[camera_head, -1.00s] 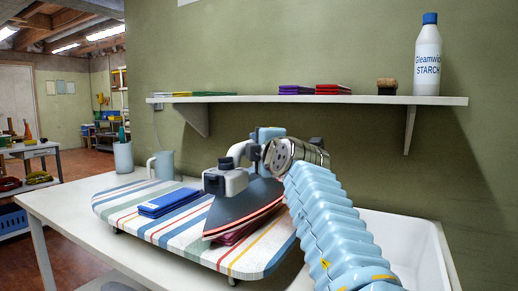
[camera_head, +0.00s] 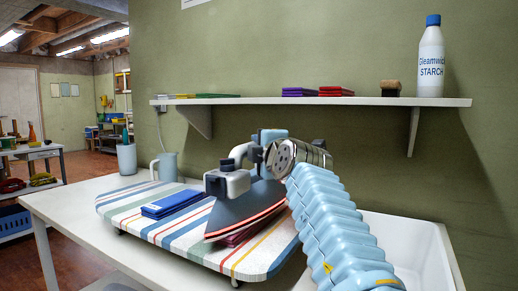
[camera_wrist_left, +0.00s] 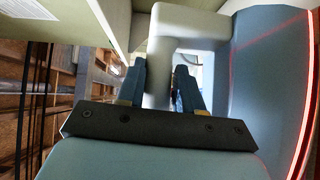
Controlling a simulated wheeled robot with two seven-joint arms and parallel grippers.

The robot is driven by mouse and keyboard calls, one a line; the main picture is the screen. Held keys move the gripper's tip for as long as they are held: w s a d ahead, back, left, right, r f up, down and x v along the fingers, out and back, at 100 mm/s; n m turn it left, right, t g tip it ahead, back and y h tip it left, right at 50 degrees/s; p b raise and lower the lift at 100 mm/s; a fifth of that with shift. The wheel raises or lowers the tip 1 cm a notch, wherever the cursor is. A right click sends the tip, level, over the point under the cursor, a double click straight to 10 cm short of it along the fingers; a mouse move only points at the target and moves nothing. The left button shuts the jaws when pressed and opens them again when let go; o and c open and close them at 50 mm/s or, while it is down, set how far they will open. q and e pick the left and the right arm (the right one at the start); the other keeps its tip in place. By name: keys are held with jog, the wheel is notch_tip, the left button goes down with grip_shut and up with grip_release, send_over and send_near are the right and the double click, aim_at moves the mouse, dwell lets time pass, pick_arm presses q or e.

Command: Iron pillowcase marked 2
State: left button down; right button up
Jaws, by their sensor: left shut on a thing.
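An iron (camera_head: 245,205) with a dark body and a red-edged soleplate is over the striped ironing board (camera_head: 140,228). My left gripper (camera_head: 263,148) is shut on the iron's handle; in the left wrist view its fingers (camera_wrist_left: 160,75) close around the pale handle (camera_wrist_left: 158,55). A dark red folded cloth (camera_head: 238,238) lies on the board under the iron, mostly hidden. I cannot tell whether the soleplate touches it. A blue folded cloth (camera_head: 172,203) lies on the board to the left. No number is readable on either cloth. My right gripper is out of view.
The board stands on a white table (camera_head: 62,206) with a mug (camera_head: 166,166) and a cup (camera_head: 127,158) behind it. A white basin (camera_head: 400,235) is at the right. The wall shelf (camera_head: 350,101) holds folded cloths, a brush (camera_head: 390,87) and a starch bottle (camera_head: 430,60).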

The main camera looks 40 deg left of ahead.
pick_arm(q)
jog(key=shift+w+a+p, duration=0.15)
jog(key=shift+w+p, duration=0.45)
jog(key=shift+w, duration=0.9)
jog(key=shift+s+b, duration=0.5)
jog(key=shift+s, duration=0.25)
dwell(1.1)
jog(key=shift+r+p, duration=0.4)
jog(key=shift+r, duration=0.1)
notch_tip(320, 180, up, 4)
jog(key=p, duration=0.3)
jog(key=shift+r+p, duration=1.7)
jog(key=shift+r, duration=0.45)
